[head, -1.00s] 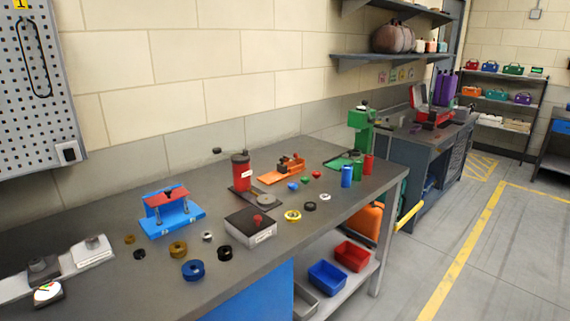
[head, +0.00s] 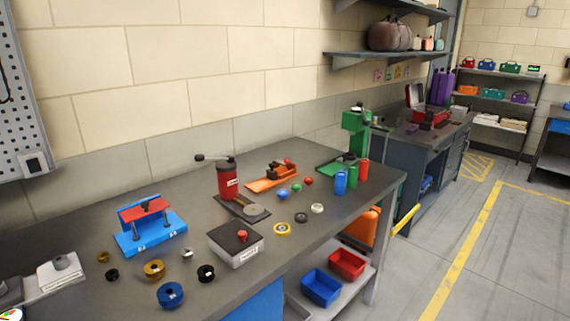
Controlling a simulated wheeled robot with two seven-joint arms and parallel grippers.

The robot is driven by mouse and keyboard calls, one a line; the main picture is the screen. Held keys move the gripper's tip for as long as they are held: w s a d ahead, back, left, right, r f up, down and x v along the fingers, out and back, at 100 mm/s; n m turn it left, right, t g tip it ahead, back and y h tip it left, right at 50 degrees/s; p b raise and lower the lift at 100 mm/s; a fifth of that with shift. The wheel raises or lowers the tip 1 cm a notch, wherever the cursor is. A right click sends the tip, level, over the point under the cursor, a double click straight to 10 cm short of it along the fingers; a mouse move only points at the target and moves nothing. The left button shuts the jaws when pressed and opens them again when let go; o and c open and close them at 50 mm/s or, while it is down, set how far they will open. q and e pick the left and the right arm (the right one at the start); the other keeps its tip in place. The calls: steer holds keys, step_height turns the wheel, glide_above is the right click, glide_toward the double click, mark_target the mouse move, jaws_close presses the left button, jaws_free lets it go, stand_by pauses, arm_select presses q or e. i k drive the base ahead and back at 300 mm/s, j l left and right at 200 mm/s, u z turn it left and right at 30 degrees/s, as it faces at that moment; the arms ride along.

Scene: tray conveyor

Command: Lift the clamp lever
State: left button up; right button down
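No part is plainly marked as the clamp lever. A blue fixture (head: 138,243) with a red bar (head: 146,211) across its top stands on the left of the bench. An orange-based device (head: 270,184) with a dark body and a red knob sits toward the back of the bench. A red cylinder press (head: 228,181) with a dark arm (head: 212,158) at its top stands between them. Whether any of these parts is the clamp lever, I cannot tell. Neither of my grippers is in view.
Several rings and knobs lie loose on the grey bench (head: 330,218). A box with a red button (head: 236,252) stands near the front edge. A green press (head: 356,135) is at the far end. Blue (head: 321,289) and red (head: 346,265) bins sit below. The floor at right is open.

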mark_target(286, 160)
steer(key=i+l+u, duration=0.25)
steer(key=i+l, duration=0.2)
steer(key=l, duration=0.15)
steer(key=i+l+u, duration=0.3)
steer(key=l, duration=0.4)
steer(key=i+l+u, duration=0.1)
steer(key=i+l, duration=0.2)
steer(key=l, duration=0.1)
